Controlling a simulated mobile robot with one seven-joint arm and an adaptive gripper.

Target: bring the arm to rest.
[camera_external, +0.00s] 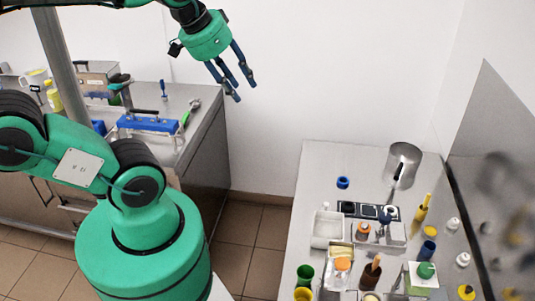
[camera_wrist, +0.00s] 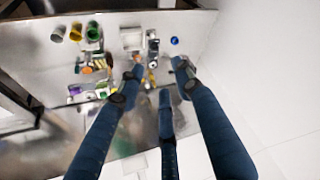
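My gripper (camera_external: 232,82) hangs in the air at the top middle of the outside view, in front of the white wall. Its blue fingers point down and to the right, spread apart and empty. In the wrist view my gripper (camera_wrist: 158,80) shows the fingers apart with nothing between them. It is above and away from both counters and touches nothing. My green arm runs out of the top of the outside view, so part of it is hidden.
The right steel counter (camera_external: 322,185) carries a steel pot (camera_external: 403,165), a white tray (camera_external: 328,229), a blue ring (camera_external: 343,183), a green cup (camera_external: 305,274) and several bottles. The left counter (camera_external: 205,103) holds a blue-edged case (camera_external: 150,124). Tiled floor (camera_external: 238,225) lies between.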

